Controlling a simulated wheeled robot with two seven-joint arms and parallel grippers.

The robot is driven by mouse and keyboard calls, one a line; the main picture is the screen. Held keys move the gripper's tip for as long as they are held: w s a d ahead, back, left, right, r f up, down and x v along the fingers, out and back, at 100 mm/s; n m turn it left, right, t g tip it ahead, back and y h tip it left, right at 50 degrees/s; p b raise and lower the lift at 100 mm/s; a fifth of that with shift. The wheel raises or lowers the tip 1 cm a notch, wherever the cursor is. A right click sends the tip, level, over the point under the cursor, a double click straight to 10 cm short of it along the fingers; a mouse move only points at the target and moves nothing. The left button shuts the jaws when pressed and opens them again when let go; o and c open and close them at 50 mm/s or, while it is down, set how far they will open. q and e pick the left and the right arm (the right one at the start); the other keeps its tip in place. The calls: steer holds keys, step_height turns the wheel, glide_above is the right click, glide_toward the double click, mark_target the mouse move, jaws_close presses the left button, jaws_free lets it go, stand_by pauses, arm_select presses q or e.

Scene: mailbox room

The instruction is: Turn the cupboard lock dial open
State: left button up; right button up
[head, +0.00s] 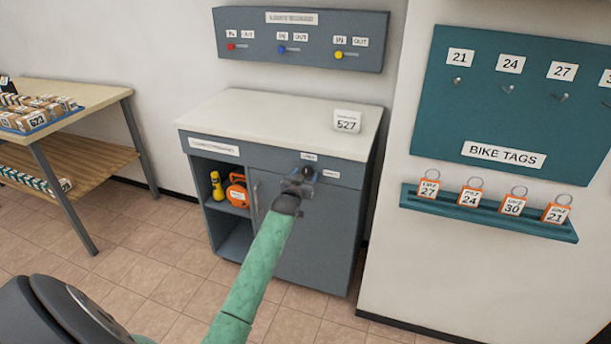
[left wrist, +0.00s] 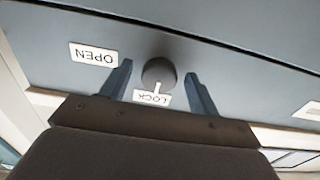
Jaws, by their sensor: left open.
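The round dark lock dial (head: 307,171) is on the front of the grey cupboard (head: 318,238), near its top edge. In the left wrist view the dial (left wrist: 159,73) has a white pointer mark toward the LOCK label (left wrist: 153,98). The OPEN label (left wrist: 93,54) is off to one side; both labels look upside down there. My left gripper (head: 298,184) is open, with one finger on each side of the dial. I cannot tell whether the fingers touch it. In the head view the gripper partly covers the dial. My right gripper is in neither view.
The cupboard's pale top (head: 270,120) holds a 527 card (head: 347,121). Open shelves at its left hold a yellow torch (head: 217,186) and an orange item (head: 237,191). A wooden table (head: 95,98) stands left. A teal tag shelf (head: 490,215) juts from the right wall.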

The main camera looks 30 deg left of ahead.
arm_select(q)
steer(key=shift+w, duration=0.1)
steer(key=c, duration=1)
steer(key=shift+o, duration=0.2)
